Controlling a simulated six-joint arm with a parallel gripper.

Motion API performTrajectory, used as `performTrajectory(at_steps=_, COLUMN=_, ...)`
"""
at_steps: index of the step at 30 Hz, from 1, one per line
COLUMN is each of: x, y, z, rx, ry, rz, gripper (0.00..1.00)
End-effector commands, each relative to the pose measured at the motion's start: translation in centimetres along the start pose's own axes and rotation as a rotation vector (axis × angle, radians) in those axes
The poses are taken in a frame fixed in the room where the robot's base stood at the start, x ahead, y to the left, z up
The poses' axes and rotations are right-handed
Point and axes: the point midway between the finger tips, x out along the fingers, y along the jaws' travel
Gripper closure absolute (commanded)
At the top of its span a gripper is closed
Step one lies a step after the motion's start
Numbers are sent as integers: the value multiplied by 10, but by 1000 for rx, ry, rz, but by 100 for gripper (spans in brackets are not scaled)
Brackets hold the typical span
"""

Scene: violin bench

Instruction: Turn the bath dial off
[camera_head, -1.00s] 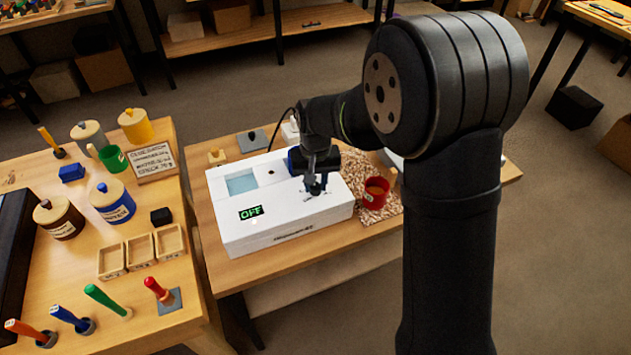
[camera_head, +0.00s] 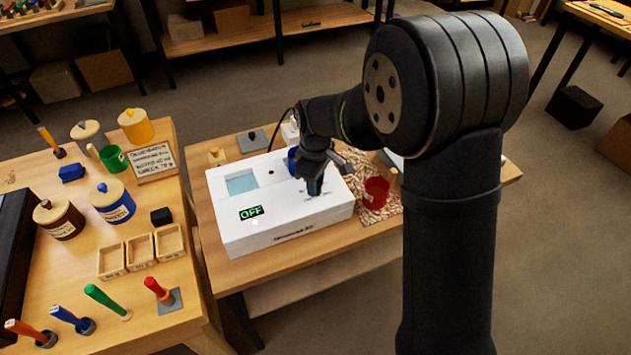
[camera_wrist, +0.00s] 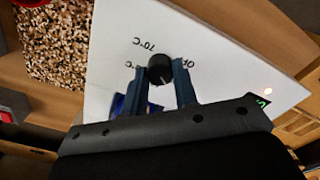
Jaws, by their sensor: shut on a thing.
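The white bath unit (camera_head: 245,215) stands on the bench, with a lit green OFF display (camera_head: 251,212) on its top. Its dial (camera_wrist: 160,69) is a black round knob with a pale pointer mark, among printed labels including 70°C and one that looks like OFF. My gripper (camera_wrist: 161,76) is shut on the dial, one finger on either side. In the head view my gripper (camera_head: 314,190) is over the right part of the unit's top and hides the dial.
A square water opening (camera_head: 241,182) is in the unit's top left. A blue object (camera_head: 292,158) sits behind my gripper. The left table holds jars, trays and coloured handles.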

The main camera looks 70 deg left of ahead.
Motion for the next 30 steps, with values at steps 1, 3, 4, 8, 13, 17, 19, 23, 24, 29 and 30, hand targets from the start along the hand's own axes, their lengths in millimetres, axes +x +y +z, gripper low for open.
performTrajectory(at_steps=1, x=-1, y=1, z=-1, rx=-42, ry=3, rz=2, gripper=96)
performTrajectory(at_steps=3, x=-1, y=1, z=-1, rx=-109, ry=3, rz=2, gripper=96)
performTrajectory(at_steps=4, x=-1, y=1, z=-1, rx=-137, ry=3, rz=2, gripper=96)
performTrajectory(at_steps=8, x=-1, y=1, z=-1, rx=-261, ry=3, rz=3, gripper=96)
performTrajectory(at_steps=13, x=-2, y=1, z=-1, rx=-422, ry=3, rz=3, gripper=96)
performTrajectory(at_steps=17, x=-2, y=0, z=-1, rx=-546, ry=2, rz=3, gripper=96)
performTrajectory(at_steps=19, x=-2, y=0, z=-1, rx=-612, ry=2, rz=3, gripper=96)
performTrajectory(at_steps=23, x=-2, y=0, z=-1, rx=-734, ry=2, rz=3, gripper=96)
performTrajectory(at_steps=24, x=-2, y=0, z=-1, rx=-769, ry=2, rz=4, gripper=96)
performTrajectory(at_steps=29, x=-2, y=0, z=-1, rx=-902, ry=2, rz=4, gripper=96)
performTrajectory(at_steps=30, x=-2, y=0, z=-1, rx=-932, ry=2, rz=4, gripper=96)
